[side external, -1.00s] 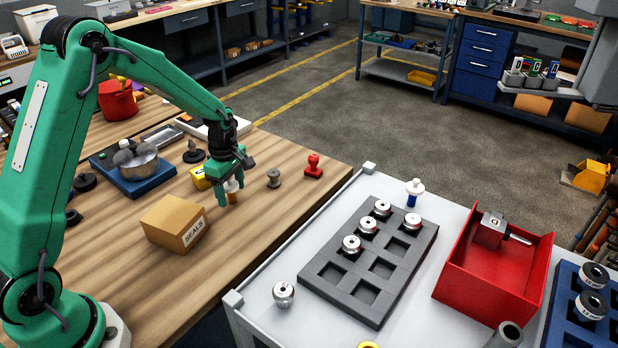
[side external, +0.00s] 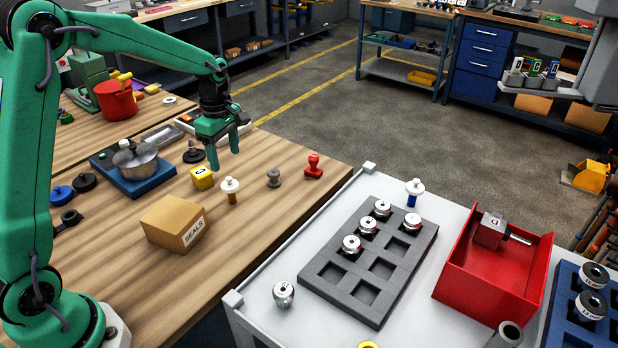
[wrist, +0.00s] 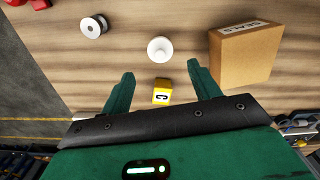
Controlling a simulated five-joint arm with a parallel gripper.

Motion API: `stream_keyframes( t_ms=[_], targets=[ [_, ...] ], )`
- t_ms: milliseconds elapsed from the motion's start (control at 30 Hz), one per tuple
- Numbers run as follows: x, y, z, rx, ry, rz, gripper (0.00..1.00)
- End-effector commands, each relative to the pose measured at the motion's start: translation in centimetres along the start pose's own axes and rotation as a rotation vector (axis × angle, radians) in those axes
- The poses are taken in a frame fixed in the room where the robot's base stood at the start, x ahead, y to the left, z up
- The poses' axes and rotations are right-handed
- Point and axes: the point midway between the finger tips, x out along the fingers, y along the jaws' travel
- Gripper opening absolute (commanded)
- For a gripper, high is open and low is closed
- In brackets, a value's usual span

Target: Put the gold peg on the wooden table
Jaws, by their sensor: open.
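A white-topped blue peg (side external: 414,190) stands on the white table by a grey tray (side external: 345,290).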

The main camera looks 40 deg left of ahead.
Motion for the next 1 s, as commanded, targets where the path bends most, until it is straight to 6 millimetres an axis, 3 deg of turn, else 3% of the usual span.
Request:
stream_keyframes(
  t_ms=[200, 833, 1000],
  targets=[
    [-1.2, 0.0, 0.0, 0.000, 0.000, 0.000, 0.62],
    [-1.4, -0.1, 0.0, 0.007, 0.000, 0.002, 0.62],
    [-2.5, -0.9, 0.3, 0.070, 0.000, 0.022, 0.62]
  ],
)
